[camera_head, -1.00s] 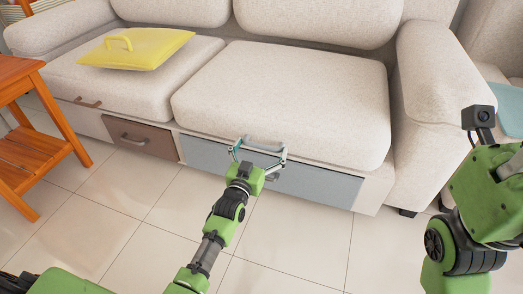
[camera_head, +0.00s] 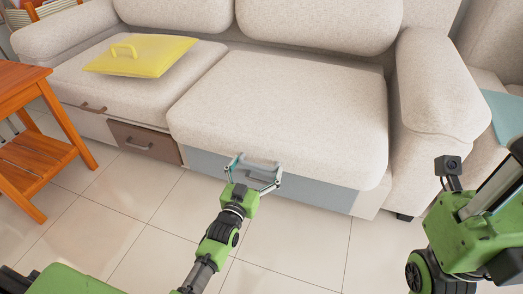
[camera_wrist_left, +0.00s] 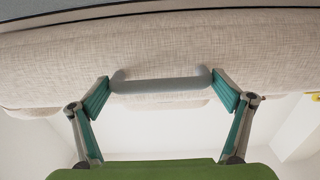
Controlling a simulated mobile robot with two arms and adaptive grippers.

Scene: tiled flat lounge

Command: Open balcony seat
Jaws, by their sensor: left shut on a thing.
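The balcony seat (camera_head: 285,100) is the beige right-hand seat cushion of the sofa, with a grey handle (camera_head: 262,166) low on its front edge. The handle also shows in the left wrist view (camera_wrist_left: 160,80) as a grey bar between the two fingers. My left gripper (camera_head: 253,169) is shut on this handle, with one finger at each end. The seat juts forward over the grey front panel (camera_head: 320,193) and hides its upper part. Part of my right arm shows at the right edge, but its fingers are not visible.
An orange wooden table (camera_head: 35,150) stands at the left. The sofa's armrest (camera_head: 440,100) bounds the right side. The tiled floor (camera_head: 110,225) in front is clear.

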